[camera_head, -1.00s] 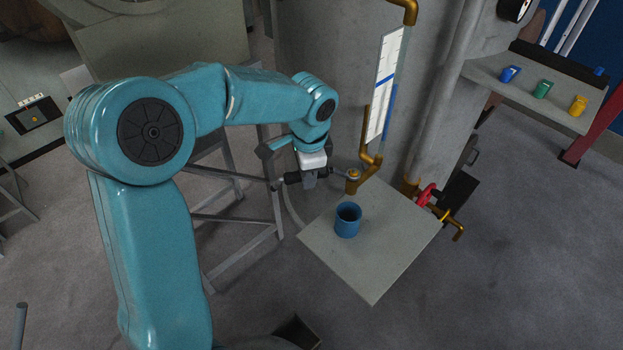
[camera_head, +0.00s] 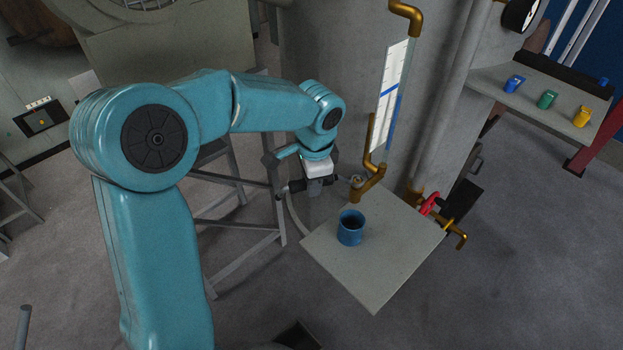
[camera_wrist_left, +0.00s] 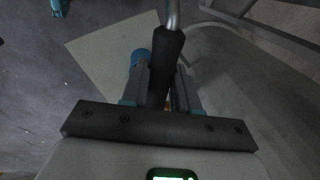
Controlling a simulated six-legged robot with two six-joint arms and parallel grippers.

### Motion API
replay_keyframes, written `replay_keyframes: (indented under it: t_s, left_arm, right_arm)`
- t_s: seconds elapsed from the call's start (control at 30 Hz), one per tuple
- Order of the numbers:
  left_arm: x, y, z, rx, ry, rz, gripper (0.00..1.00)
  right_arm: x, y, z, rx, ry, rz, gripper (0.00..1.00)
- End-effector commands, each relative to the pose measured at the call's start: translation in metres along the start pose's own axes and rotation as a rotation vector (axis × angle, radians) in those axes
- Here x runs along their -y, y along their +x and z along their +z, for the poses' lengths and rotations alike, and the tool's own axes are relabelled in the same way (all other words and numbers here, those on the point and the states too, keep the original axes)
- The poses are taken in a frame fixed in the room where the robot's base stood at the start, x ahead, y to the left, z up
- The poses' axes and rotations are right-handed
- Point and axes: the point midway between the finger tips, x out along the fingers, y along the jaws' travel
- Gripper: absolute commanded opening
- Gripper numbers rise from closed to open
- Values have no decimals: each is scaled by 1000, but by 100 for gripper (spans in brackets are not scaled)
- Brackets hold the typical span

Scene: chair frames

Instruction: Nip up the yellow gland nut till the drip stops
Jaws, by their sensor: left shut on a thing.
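My left gripper (camera_head: 316,190) is shut on the black handle of a spanner (camera_wrist_left: 166,62), beside the gauge pipework. The spanner's metal shaft runs out of the handle at the top of the wrist view. A blue mug (camera_head: 350,232) stands upright on a grey plate (camera_head: 375,275) below the fitting. I cannot make out any drip. My right gripper is not in view.
The gauge board (camera_head: 392,90) and large grey tank (camera_head: 325,70) stand close behind the fitting. A red valve handle (camera_head: 429,204) is right of the plate. A grey stand (camera_head: 235,225) is behind my arm.

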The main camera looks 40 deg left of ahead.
Motion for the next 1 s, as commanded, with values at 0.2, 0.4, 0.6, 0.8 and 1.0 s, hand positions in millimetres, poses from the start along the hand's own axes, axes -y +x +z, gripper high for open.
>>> replay_keyframes:
  t_s: [0.2, 0.4, 0.6, 0.8, 1.0]
  left_arm:
    - [1, -7, 0, -1, 0, -1, 0]
    - [1, -6, 0, -1, 0, -1, 0]
    - [2, -11, 0, -1, 0, -1, 0]
    - [4, -33, 0, -2, 0, -1, 0]
    - [6, -54, 0, -2, 0, -1, 0]
  right_arm:
    - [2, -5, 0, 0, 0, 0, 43]
    - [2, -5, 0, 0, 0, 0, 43]
    - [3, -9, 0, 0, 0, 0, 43]
    - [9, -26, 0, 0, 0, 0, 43]
    - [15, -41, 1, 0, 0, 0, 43]
